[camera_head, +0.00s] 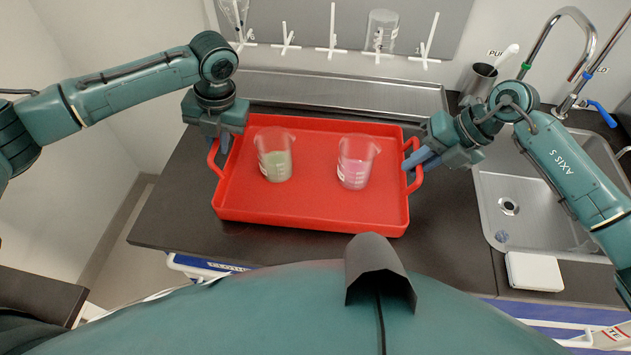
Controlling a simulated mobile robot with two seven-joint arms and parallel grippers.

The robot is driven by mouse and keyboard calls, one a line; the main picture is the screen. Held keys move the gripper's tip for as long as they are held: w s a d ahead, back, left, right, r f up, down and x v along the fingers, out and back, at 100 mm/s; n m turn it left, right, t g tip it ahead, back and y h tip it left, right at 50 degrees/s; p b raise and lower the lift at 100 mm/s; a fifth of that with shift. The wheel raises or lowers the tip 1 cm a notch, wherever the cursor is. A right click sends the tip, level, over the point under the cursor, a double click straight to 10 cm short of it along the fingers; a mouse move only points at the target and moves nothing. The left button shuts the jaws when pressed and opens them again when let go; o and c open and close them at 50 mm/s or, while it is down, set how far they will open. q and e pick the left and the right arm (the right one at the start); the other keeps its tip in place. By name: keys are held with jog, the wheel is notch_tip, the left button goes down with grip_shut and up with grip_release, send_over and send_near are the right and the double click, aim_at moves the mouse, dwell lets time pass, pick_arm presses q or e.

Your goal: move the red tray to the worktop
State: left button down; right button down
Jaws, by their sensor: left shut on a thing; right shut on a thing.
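The red tray (310,206) is over the dark worktop (170,215), in the middle of the view. I cannot tell whether it touches the worktop or is held just above it. Two beakers stand in the tray: one with pale green contents (276,163) at left, one with pink contents (354,170) at right. My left gripper (222,145) is shut on the tray's left handle. My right gripper (415,165) is shut on the tray's right handle (416,184). The fingertips partly hide both handles.
A metal drain tray (340,90) lies behind the red tray. Above it is a grey drying rack (350,25) with pegs and glassware. At right are a sink (530,195), a tap (560,20), a metal cup (478,80) and a white box (534,271). Dark worktop is bare at left.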

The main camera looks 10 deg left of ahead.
pick_arm(q)
jog(key=shift+a+f, duration=0.1)
jog(key=shift+f, duration=0.35)
pick_arm(e)
jog(key=shift+f, duration=0.45)
pick_arm(q)
jog(key=c, duration=1.9)
grip_release()
jog(key=shift+f+b, duration=0.15)
jog(key=shift+b, duration=0.25)
jog(key=shift+c, duration=0.2)
pick_arm(e)
jog(key=c, duration=1.9)
grip_release()
jog(key=shift+d+f, duration=0.1)
jog(key=shift+f, duration=0.05)
jog(key=shift+c, duration=0.2)
pick_arm(q)
jog(key=shift+o, duration=0.8)
pick_arm(e)
jog(key=shift+o, duration=0.8)
pick_arm(q)
jog(key=o, duration=0.3)
pick_arm(e)
jog(key=o, duration=0.3)
